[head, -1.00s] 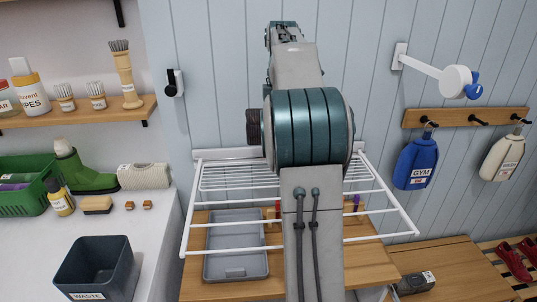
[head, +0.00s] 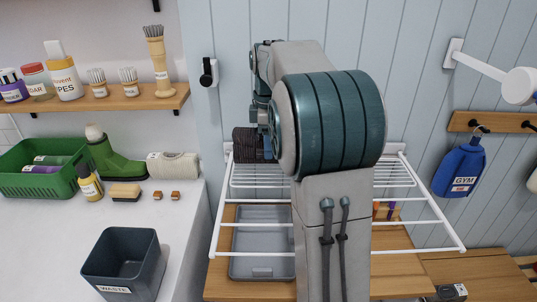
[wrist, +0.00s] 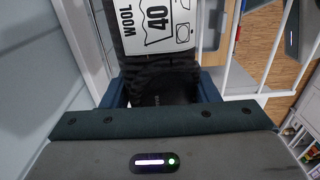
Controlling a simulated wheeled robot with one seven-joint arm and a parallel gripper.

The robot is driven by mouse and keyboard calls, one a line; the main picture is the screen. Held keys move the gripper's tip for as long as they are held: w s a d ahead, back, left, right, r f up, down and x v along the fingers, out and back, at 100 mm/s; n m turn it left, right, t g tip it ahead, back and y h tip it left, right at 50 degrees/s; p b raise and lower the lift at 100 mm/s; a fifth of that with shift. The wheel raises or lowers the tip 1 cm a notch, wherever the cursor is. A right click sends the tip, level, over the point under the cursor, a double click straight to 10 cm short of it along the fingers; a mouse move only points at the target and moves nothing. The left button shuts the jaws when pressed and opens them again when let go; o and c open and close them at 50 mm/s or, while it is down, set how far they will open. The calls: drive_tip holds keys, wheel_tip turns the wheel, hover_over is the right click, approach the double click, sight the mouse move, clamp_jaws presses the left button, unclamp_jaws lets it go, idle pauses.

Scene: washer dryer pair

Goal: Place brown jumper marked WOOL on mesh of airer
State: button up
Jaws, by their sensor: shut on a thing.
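The brown jumper (head: 246,143) hangs from my gripper (wrist: 162,92) at the back left of the white airer (head: 252,254). In the wrist view it is dark and ribbed, with a white tag (wrist: 158,22) reading WOOL and 40. My gripper's blue fingers are shut on its near end. In the head view my arm hides most of the gripper and part of the airer. The mesh (head: 262,180) lies below and in front of the jumper in the picture; I cannot tell if they touch.
A grey tray (head: 262,242) lies under the airer on a wooden top. A wall stands close behind. At left, a white counter holds a green basket (head: 40,182), a green boot (head: 120,168) and a waste bin (head: 122,270).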

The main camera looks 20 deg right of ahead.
drive_tip(key=shift+f, duration=2.05)
drive_tip(key=shift+f, duration=0.2)
drive_tip(key=o, duration=1.3)
wheel_tip(320, 180, up, 12)
drive_tip(key=shift+r+p, duration=0.2)
drive_tip(key=shift+p, duration=0.1)
